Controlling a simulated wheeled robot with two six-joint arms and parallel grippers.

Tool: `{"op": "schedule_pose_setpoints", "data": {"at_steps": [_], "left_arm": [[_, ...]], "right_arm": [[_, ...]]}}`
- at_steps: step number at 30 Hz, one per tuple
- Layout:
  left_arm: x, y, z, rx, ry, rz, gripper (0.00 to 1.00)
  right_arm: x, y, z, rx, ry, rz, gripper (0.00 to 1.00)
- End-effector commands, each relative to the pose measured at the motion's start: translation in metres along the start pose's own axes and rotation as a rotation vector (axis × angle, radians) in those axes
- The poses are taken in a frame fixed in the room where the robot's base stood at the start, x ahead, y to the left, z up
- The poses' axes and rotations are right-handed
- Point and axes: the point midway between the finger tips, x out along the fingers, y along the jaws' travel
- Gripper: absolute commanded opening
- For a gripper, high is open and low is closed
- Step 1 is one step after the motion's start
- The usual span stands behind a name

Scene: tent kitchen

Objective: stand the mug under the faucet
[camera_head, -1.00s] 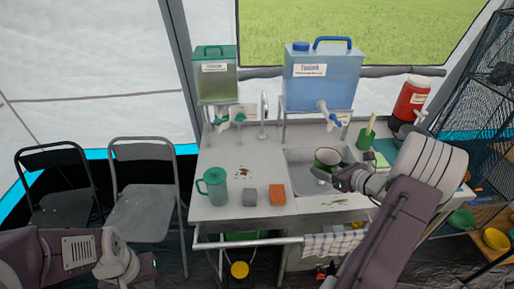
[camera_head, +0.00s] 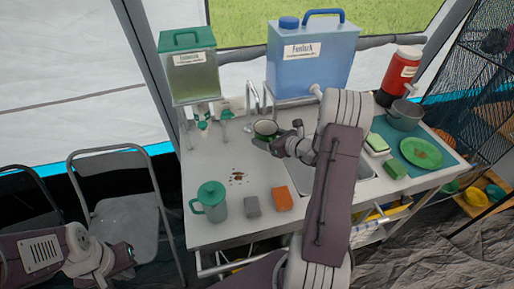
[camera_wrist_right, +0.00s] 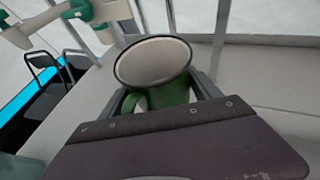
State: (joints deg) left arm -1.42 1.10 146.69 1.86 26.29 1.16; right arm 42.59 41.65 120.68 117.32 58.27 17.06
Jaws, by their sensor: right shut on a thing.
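The green mug (camera_head: 265,129) with a pale inside is held in my right gripper (camera_head: 276,142), near the foot of the metal faucet (camera_head: 253,97). In the right wrist view the mug (camera_wrist_right: 168,92) sits between the two fingers (camera_wrist_right: 163,98), mouth facing up and toward the camera, handle low on the left. I cannot tell whether it touches the counter or is directly below the spout. My left gripper (camera_head: 126,260) is at the lower left, away from the counter; its jaws are not clear.
A green-lidded jug (camera_head: 210,202), a grey block (camera_head: 252,206) and an orange block (camera_head: 282,199) stand at the counter front. A blue water container (camera_head: 308,62) and a green-lidded dispenser (camera_head: 189,68) stand behind. The sink (camera_head: 352,185) is partly hidden by my right arm.

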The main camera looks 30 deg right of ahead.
Motion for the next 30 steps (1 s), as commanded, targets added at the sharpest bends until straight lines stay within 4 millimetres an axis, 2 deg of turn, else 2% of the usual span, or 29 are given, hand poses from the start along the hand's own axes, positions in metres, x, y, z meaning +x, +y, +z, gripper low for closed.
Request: {"op": "schedule_pose_setpoints", "data": {"at_steps": [3, 6, 10, 17, 29, 30], "left_arm": [[0.000, 0.000, 0.000, 0.000, 0.000, 0.000, 0.00], [0.000, 0.000, 0.000, 0.000, 0.001, 0.000, 0.00], [0.000, 0.000, 0.000, 0.000, 0.001, 0.000, 0.00], [0.001, 0.000, 0.000, 0.000, 0.000, 0.000, 0.00], [0.006, 0.000, 0.001, 0.000, 0.000, 0.000, 0.00], [0.006, 0.000, 0.001, 0.000, 0.000, 0.000, 0.00]], "right_arm": [[0.024, 0.014, -0.005, 0.000, 0.001, 0.003, 0.27], [0.033, 0.018, -0.007, -0.001, 0.000, 0.000, 0.27], [0.035, 0.018, -0.009, 0.000, 0.000, -0.003, 0.27], [0.048, 0.018, -0.043, 0.003, 0.002, -0.002, 0.27], [0.051, 0.018, -0.049, -0.001, -0.001, -0.002, 0.27], [0.051, 0.018, -0.048, 0.000, 0.000, -0.002, 0.78]]}}
